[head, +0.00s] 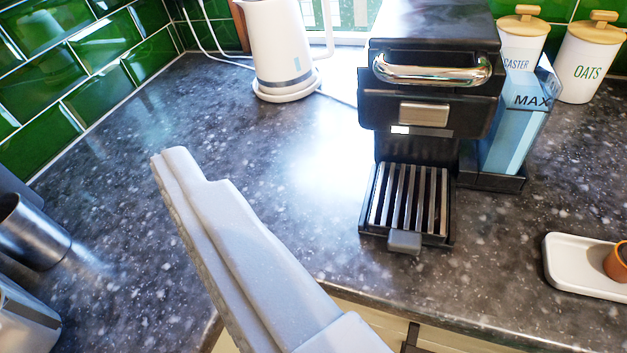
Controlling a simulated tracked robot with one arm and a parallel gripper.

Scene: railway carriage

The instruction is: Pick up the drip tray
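The drip tray (408,200) sits in the base of the black coffee machine (433,75). It has a dark frame, a top of metal slats and a grey tab (405,241) at its front. My pale grey gripper (172,158) reaches up from the bottom edge over the worktop, pointing up and left. Its tip is well to the left of the tray and apart from it. I see nothing held at the tip. The finger faces are seen from the side, so I cannot tell whether they are apart.
A white kettle (280,45) stands at the back. A blue water tank (513,120) and white canisters (588,58) are right of the machine. A white dish (580,268) holds an orange cup (618,262). Metal vessels (32,232) are at left. The speckled worktop (235,140) is clear between.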

